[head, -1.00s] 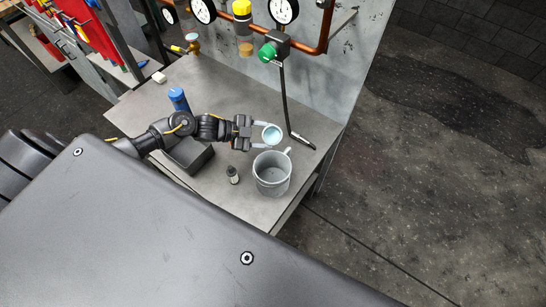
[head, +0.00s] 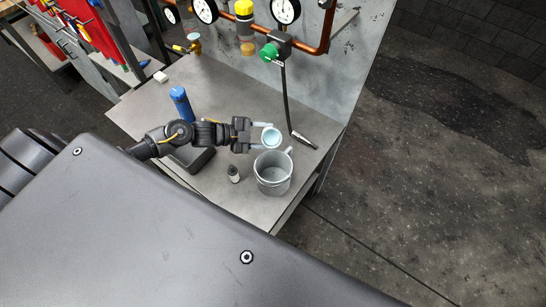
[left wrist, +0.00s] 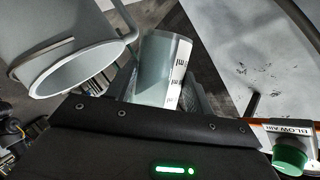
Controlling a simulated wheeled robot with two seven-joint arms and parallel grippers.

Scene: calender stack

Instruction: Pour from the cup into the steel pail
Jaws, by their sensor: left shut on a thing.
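The cup (head: 271,138) is clear and pale blue. My left gripper (head: 259,136) is shut on it and holds it just behind the steel pail's rim in the head view. In the left wrist view, the cup (left wrist: 160,68) shows measuring marks on its side and sits between the fingers. The grey steel pail (head: 272,180) stands upright on the bench near its front right edge, with its mouth open. The pail also shows in the left wrist view (left wrist: 75,35). I cannot tell the cup's exact tilt or see any stream. My right gripper is not in view.
A small dark bottle (head: 234,174) stands left of the pail. A black hose with a nozzle (head: 302,141) hangs behind the pail. The bench (head: 240,200) is clear in front.

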